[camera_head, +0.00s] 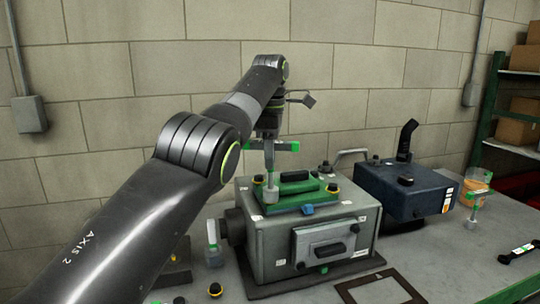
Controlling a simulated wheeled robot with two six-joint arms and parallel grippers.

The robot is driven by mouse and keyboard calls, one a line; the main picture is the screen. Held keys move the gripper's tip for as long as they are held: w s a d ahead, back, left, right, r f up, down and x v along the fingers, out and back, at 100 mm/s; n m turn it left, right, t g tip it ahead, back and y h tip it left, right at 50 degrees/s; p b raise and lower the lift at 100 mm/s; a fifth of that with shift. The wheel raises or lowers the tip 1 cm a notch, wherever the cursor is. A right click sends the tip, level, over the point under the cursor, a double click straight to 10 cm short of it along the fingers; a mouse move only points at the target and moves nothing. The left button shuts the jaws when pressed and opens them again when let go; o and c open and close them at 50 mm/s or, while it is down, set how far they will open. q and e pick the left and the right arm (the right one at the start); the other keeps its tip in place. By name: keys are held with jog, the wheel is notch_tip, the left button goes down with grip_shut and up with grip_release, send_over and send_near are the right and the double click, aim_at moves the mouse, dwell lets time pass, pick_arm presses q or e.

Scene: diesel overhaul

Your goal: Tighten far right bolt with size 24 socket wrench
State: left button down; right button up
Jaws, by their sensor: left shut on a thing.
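My left gripper (268,130) comes down from above and is shut on a green-handled T-shaped socket wrench (288,146). The wrench hangs upright, and its grey socket end (271,192) is at the left side of the green cover (300,196) on the grey engine block (340,220). I cannot tell whether the socket touches a bolt there. A yellow-and-black bolt head (326,167) shows at the cover's far right, and another (332,190) at its near right. The wrench's size marking is not readable. My right gripper is not in view.
A dark blue unit (405,190) stands right of the block. A brown frame (380,288) lies in front.

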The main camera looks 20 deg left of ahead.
pick_arm(q)
jog(key=m, duration=0.5)
jog(key=shift+m, duration=0.4)
jog(key=m, duration=0.5)
jog(key=shift+m, duration=0.3)
jog(key=m, duration=0.5)
jog(key=shift+w+m+p, duration=0.1)
jog(key=shift+m+p, duration=0.2)
jog(key=shift+p, duration=0.05)
jog(key=m, duration=0.5)
jog(key=shift+r+p, duration=0.8)
jog(key=shift+p, duration=0.2)
jog(key=shift+f, duration=0.1)
